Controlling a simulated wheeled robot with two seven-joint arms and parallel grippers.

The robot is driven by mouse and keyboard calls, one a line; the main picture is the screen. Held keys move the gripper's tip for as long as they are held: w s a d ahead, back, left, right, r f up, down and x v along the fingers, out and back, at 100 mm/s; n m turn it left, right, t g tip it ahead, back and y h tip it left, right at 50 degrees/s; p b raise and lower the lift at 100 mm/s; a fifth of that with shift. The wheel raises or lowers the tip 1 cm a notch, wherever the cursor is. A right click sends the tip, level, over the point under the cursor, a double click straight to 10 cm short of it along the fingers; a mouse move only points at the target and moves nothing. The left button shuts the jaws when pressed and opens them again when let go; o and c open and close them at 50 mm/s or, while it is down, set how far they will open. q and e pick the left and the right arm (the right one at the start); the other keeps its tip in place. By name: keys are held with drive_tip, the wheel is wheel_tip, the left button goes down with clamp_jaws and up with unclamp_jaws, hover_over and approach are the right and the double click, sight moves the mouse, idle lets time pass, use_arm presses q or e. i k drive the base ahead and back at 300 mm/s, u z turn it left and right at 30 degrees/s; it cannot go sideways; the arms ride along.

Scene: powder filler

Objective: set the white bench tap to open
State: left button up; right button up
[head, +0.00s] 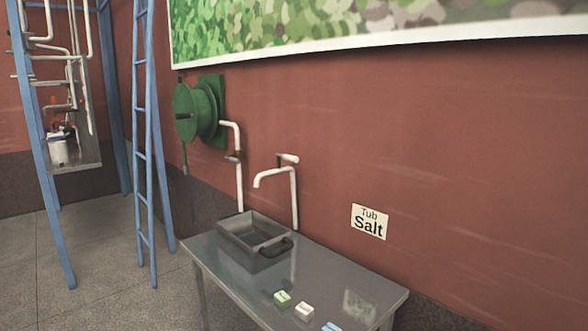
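The white bench tap (294,192) stands at the back of the grey metal bench (345,285), near the red wall. Its spout curves left and points down over the dark grey tub (230,243). A short white handle (289,158) with a dark piece at its left end sits above the spout. I cannot tell from this view whether the tap is open or closed, and no water stream shows. Neither of my grippers is in view.
A white pipe (239,185) runs down from the green wall reel (187,112) behind the tub. Small green (282,298) and white (304,311) blocks lie at the bench front. A blue ladder (142,150) stands left. A "Tub Salt" sign (370,222) hangs right.

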sight(289, 157)
drive_tip(key=u, duration=1.65)
drive_tip(key=i, duration=4.2)
drive_tip(key=z, duration=2.6)
